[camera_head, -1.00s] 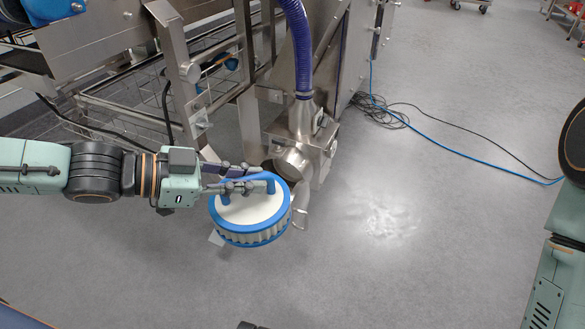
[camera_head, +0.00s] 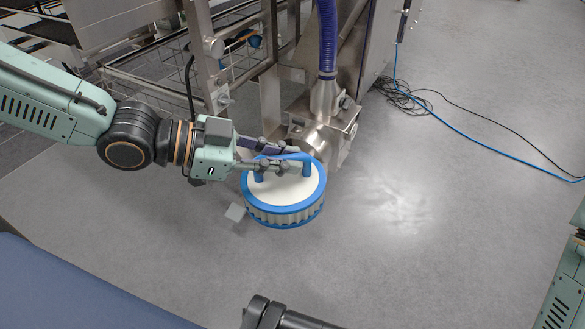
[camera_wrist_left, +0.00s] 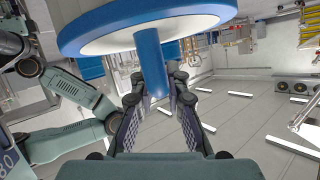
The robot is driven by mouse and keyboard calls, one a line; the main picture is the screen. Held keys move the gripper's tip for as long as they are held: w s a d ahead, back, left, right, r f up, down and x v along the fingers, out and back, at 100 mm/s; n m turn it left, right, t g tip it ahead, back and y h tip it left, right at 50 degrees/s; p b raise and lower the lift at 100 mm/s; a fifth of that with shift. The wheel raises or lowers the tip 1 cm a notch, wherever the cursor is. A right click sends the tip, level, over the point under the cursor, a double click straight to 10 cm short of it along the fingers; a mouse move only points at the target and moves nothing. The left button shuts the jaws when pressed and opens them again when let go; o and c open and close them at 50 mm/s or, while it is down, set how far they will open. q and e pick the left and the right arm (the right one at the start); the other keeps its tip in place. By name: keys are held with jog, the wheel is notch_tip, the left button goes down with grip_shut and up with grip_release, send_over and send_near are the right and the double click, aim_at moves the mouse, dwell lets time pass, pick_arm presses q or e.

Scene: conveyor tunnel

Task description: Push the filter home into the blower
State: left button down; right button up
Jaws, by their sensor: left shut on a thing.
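The filter (camera_head: 287,212) is a round cartridge with a white face, blue rims and a pleated side. My left gripper (camera_head: 297,164) is shut on its blue handle. The handle (camera_wrist_left: 151,62) sits between the two fingers in the left wrist view, with the filter's blue rim (camera_wrist_left: 215,12) above. The blower (camera_head: 326,100) is a metal housing under a blue hose. The filter hangs in front of and below the blower's round port, partly covering it. I cannot tell whether they touch.
A steel frame with wire racks (camera_head: 168,75) stands behind my left arm. Black and blue cables (camera_head: 412,98) lie on the floor at right. The grey floor (camera_head: 430,225) is clear there.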

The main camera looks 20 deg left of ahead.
pick_arm(q)
jog(key=d, duration=0.6)
jog(key=shift+w+d, duration=0.2)
jog(key=shift+d, duration=0.05)
jog(key=shift+w+d+f+n+t+y, duration=0.3)
jog(key=shift+d+f+n+t, duration=0.1)
jog(key=shift+d+n, duration=0.15)
